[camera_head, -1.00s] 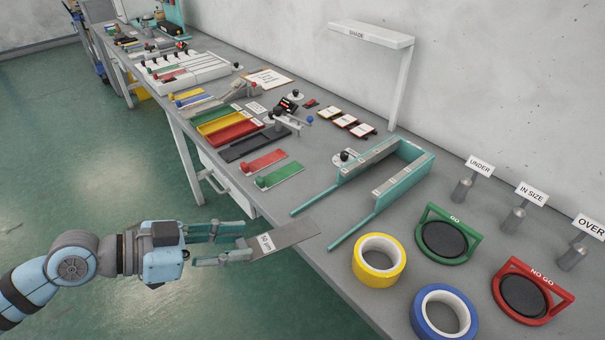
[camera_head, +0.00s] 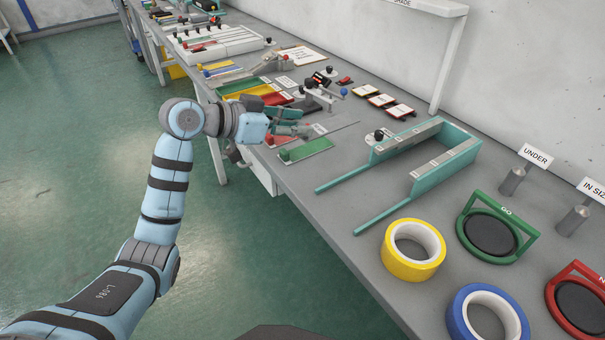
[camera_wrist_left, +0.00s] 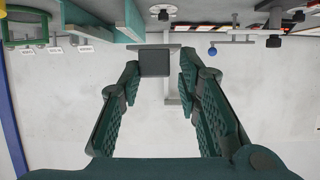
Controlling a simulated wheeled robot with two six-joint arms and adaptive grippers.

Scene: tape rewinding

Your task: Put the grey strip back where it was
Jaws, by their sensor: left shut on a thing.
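My left gripper (camera_head: 303,128) is shut on the grey strip (camera_head: 340,128), which sticks out to the right from the fingertips. The strip looks level, over the bench beside the red and green strips. I cannot tell whether it touches the bench. The label (camera_head: 319,129) on it faces up. In the left wrist view, a dark block (camera_wrist_left: 154,62) with a thin grey edge, seemingly the strip end-on, shows between the fingers (camera_wrist_left: 158,80). My fingers hide part of the red strip (camera_head: 272,139). My right gripper is out of view.
The green strip (camera_head: 308,150) lies just in front of the held strip. A teal fork-shaped frame (camera_head: 390,212), a yellow tape roll (camera_head: 428,268) and a blue one (camera_head: 462,318) are to the right. Coloured trays (camera_head: 243,87) and a shade stand (camera_head: 446,70) are behind.

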